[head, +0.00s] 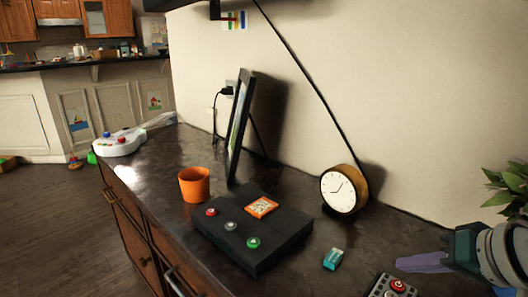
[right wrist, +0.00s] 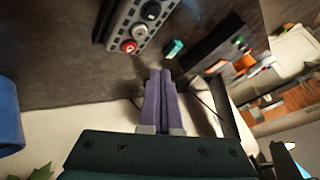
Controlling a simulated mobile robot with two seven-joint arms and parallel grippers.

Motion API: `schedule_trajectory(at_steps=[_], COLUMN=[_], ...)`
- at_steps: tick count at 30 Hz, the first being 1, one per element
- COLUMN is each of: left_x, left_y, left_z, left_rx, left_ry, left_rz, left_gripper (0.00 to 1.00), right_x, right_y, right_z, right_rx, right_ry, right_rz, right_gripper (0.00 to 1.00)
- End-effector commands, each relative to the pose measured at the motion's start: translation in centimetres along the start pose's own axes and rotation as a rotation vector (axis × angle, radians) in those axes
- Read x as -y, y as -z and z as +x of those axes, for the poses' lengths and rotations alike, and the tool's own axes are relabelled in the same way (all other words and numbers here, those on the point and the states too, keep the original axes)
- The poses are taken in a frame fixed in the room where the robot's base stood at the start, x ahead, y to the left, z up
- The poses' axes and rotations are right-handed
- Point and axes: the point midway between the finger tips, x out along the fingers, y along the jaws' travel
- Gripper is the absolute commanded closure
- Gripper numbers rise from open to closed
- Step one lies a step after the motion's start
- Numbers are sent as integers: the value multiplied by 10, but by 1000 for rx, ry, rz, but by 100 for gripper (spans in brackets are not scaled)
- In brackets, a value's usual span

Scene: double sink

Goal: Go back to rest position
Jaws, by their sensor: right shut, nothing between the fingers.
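My right gripper (head: 424,262) is at the right edge of the head view, low over the dark countertop (head: 300,280). Its purple fingers are together with nothing between them. They also show closed in the right wrist view (right wrist: 158,100). My left gripper is not in view. A grey-black panel (head: 392,286) with a red button lies just in front of the right gripper. It also shows in the right wrist view (right wrist: 135,22) with red, black and white buttons. The fingers appear apart from it.
A black box (head: 262,250) with red, grey and green buttons sits mid-counter. Around it are an orange cup (head: 194,184), a teal block (head: 333,259), a round clock (head: 344,189) and a dark frame (head: 239,125). A plant (head: 512,185) stands at the right. A white controller-like object (head: 118,142) lies at the far end.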

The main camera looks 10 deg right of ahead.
Motion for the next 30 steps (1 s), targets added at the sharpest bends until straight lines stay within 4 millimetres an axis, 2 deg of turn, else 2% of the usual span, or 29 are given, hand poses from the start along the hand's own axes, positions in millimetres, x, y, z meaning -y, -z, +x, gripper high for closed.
schedule_trajectory(at_steps=[1,2,6,9,15,19,26,30], left_x=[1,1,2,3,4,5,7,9], left_y=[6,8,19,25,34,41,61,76], left_z=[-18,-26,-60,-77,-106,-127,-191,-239], left_rx=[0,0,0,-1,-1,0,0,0], left_ry=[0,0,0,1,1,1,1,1], left_rz=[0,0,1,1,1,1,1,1], left_gripper=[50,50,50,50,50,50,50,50], right_x=[16,22,53,66,83,92,121,144], right_y=[-14,-26,-81,-105,-126,-126,-90,-64], right_z=[-18,-28,-87,-130,-210,-260,-306,-343], right_rx=[44,75,211,273,346,375,371,370], right_ry=[-8,-17,-77,-122,-208,-261,-259,-258], right_rz=[-63,-111,-336,-443,-553,-579,-580,-579], right_gripper=[100,100,100,100,100,100,100,100])
